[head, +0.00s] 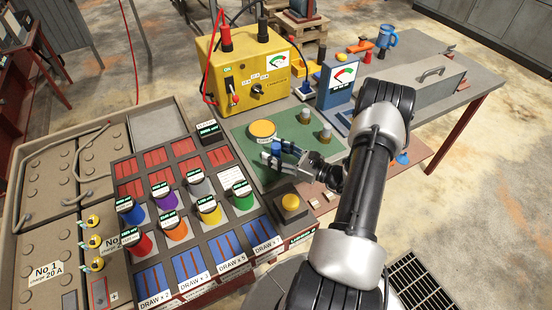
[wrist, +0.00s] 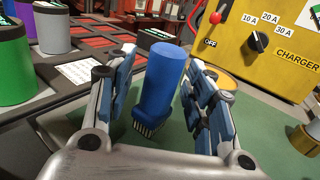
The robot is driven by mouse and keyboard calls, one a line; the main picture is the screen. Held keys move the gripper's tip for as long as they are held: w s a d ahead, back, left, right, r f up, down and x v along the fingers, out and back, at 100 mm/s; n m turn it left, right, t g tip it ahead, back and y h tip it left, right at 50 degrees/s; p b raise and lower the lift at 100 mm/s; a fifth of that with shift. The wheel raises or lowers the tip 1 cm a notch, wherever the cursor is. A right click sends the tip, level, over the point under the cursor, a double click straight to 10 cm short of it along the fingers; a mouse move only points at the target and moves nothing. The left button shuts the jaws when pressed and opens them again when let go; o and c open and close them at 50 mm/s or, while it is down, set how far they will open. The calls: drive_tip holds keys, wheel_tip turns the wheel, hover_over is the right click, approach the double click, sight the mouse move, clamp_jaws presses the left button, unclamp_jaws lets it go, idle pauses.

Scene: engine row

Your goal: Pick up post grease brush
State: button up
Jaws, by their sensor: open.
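In the head view the blue brush (head: 276,148) shows small at my gripper (head: 283,154), near the yellow disc. My gripper is open around the brush. Whether the bristles touch the mat is unclear.
A yellow charger box (head: 250,70) stands behind the mat. A blue meter stand (head: 338,88) is at the back right. Brass-coloured cylinders (head: 325,136) stand on the mat. Coloured cans (head: 206,212) and a battery rack (head: 60,190) fill the left. A yellow button box (head: 290,203) is in front.

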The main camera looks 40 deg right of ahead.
drive_tip(key=shift+c, duration=0.5)
clamp_jaws()
wheel_tip(320, 180, up, 20)
drive_tip(key=p, duration=0.6)
